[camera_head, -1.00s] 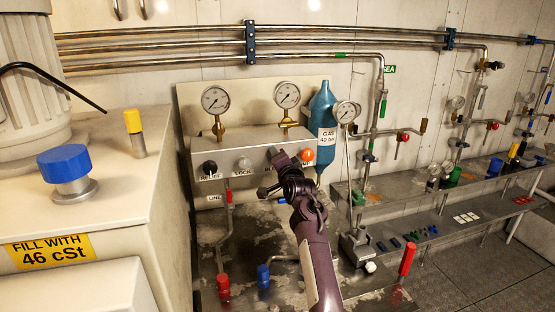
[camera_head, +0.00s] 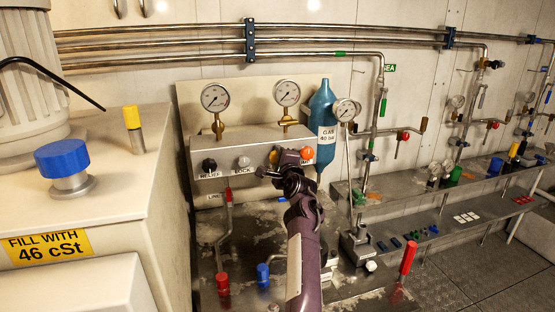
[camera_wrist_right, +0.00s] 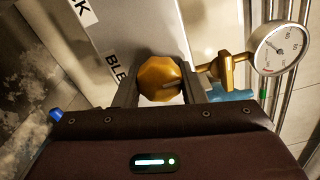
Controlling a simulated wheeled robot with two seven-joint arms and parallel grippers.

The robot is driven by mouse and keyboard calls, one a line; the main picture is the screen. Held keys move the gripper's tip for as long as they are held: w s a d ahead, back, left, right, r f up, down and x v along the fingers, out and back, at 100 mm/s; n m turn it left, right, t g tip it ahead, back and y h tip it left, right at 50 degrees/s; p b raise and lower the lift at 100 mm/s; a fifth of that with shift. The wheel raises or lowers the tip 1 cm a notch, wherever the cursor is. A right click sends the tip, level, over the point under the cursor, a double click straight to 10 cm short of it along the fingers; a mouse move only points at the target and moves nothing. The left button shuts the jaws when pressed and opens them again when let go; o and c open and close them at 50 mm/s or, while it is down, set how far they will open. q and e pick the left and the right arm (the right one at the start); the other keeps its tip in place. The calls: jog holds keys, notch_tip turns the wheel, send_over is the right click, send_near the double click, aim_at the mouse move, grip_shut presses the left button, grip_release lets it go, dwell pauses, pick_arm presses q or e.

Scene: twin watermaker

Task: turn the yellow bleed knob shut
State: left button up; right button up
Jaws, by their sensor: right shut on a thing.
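The yellow bleed knob (camera_wrist_right: 160,79) sits between the two fingers of my right gripper (camera_wrist_right: 160,90) in the right wrist view, with part of a "BLE" label beside it. My right gripper is shut on the knob. In the head view my right gripper (camera_head: 275,167) is at the front of the grey valve box (camera_head: 228,147), and only a small yellow part of the knob (camera_head: 273,156) shows past it. My left gripper is not in view.
A black knob (camera_head: 209,165), a grey lock knob (camera_head: 243,162) and an orange knob (camera_head: 307,153) share the box front. Gauges (camera_head: 215,98) stand above it. A blue gas bottle (camera_head: 323,125) stands at its right. Red (camera_head: 222,283) and blue (camera_head: 263,275) caps are below.

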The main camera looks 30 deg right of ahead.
dwell(0.5)
jog(key=o, duration=1)
